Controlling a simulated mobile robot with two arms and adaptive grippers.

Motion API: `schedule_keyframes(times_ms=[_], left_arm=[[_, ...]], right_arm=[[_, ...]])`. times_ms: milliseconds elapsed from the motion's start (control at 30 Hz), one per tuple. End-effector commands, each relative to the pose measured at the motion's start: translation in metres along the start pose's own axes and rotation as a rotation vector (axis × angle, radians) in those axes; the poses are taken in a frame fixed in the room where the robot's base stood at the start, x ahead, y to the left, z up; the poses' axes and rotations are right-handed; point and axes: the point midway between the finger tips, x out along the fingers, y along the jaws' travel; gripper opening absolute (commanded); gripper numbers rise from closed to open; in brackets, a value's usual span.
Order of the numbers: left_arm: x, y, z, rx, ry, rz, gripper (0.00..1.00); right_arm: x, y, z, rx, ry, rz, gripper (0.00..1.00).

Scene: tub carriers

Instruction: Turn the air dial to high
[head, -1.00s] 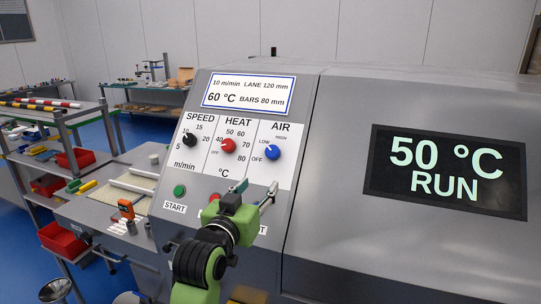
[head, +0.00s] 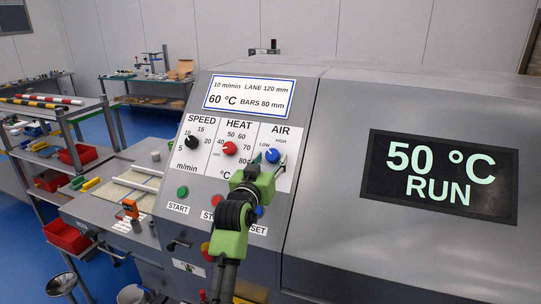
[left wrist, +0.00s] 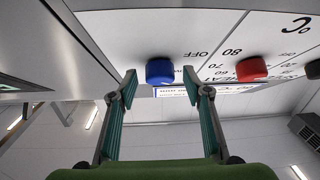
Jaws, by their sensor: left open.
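The air dial is a blue knob (head: 272,155) on the white label panel of the sloped grey machine. LOW is printed at its upper left and HIGH at its upper right. Its pointer seems to face LOW, but it is too small to be sure. My left gripper (head: 269,165) is open just in front of it. In the left wrist view, the blue knob (left wrist: 159,71) lies between the tips of the open left gripper (left wrist: 160,77), with a gap on each side. OFF is printed beside the knob there. My right gripper is in neither view.
The red heat knob (head: 229,149) and black speed knob (head: 192,142) are left of the air dial. A green START button (head: 183,192) and a blue button (head: 259,211) are below. The display (head: 441,177) reads 50 °C RUN. A shelf rack with red bins (head: 68,237) stands at left.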

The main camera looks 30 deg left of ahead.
Motion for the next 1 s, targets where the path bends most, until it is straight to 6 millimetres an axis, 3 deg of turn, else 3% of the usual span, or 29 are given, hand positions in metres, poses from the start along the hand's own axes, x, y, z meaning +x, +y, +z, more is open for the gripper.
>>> schedule_keyframes(times_ms=[400, 433, 567, 600, 1000], left_arm=[[0.0087, 0.0, 0.0003, -0.001, 0.0, 0.0, 0.45], [0.0086, 0.0, 0.0003, -0.001, 0.0, 0.0, 0.42], [0.0085, 0.0, 0.0003, 0.0, 0.0, 0.0, 0.09], [0.0085, 0.0, 0.0003, 0.0, 0.0, 0.0, 0.07], [0.0084, -0.0021, 0.0011, 0.039, -0.001, 0.032, 0.07]], right_arm=[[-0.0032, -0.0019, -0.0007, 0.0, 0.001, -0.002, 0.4], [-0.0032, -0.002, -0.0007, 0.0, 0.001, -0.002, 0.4], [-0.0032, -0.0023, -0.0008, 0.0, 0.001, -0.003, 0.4], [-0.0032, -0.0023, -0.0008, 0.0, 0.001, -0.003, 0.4], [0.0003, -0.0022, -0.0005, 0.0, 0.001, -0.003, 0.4]])
